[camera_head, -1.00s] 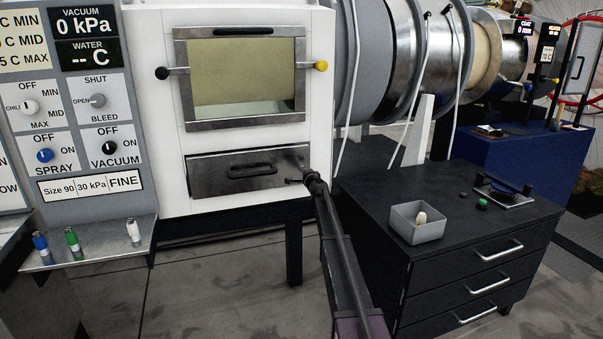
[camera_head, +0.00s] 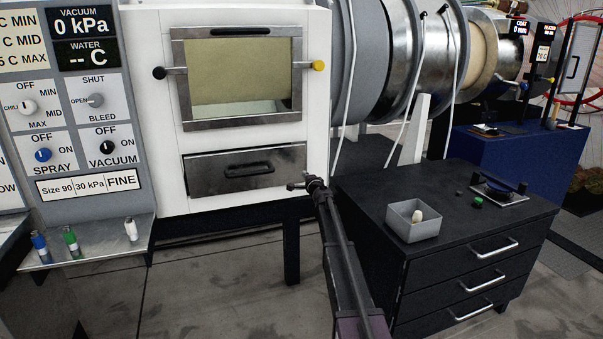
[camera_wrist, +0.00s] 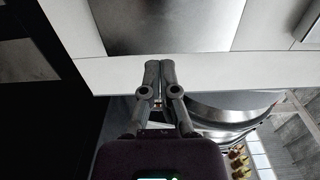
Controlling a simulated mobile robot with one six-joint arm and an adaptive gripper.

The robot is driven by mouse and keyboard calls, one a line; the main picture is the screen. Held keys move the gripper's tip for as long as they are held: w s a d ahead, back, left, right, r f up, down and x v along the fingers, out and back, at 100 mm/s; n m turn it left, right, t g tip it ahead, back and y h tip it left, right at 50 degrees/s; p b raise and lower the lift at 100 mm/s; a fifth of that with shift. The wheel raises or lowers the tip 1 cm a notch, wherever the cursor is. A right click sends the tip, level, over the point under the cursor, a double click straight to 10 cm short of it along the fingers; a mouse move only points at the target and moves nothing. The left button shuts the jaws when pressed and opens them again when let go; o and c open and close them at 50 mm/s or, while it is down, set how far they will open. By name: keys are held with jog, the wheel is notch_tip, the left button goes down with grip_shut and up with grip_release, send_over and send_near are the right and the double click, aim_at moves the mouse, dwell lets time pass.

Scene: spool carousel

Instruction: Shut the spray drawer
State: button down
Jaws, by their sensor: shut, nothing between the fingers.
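The spray drawer (camera_head: 215,182) is a dark steel front with a black bar handle (camera_head: 249,170), low on the white cabinet (camera_head: 168,195) under the window. Its front looks about flush with the cabinet face, with no clear gap showing. My gripper (camera_head: 295,186) is just off the drawer's lower right corner, in front of the white frame. In the wrist view the fingers (camera_wrist: 160,64) are shut together and empty, pointing at the white face beside the steel drawer front (camera_wrist: 165,25). I cannot tell if the tips touch the face.
A black drawer cabinet (camera_head: 372,195) with a grey bin (camera_head: 413,226) on it stands to the right, close to my arm. The control panel (camera_head: 75,130) is left, with a steel shelf (camera_head: 90,247) holding small bottles. Open floor lies in front.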

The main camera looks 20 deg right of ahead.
jog(key=s, duration=0.7)
jog(key=shift+s, duration=0.2)
jog(key=shift+a, duration=0.15)
jog(key=s+a+f+n+g+y, duration=0.3)
jog(key=s+a+f+n+g, duration=0.3)
jog(key=s+a, duration=0.45)
jog(key=s+a+f+n+g+y, duration=0.35)
jog(key=s+a+n, duration=0.45)
jog(key=a, duration=0.4)
jog(key=s+f+n+g+h, duration=0.25)
jog(key=s+f+g, duration=0.2)
jog(key=s, duration=0.95)
jog(key=s+f+n+g+h, duration=0.2)
jog(key=s+f+g+h, duration=0.25)
jog(key=s, duration=0.95)
notch_tip(320, 180, up, 22)
jog(key=p, duration=2.2)
jog(key=shift+w+d, duration=0.25)
jog(key=shift+d, duration=0.05)
jog(key=shift+m+t+y, duration=0.25)
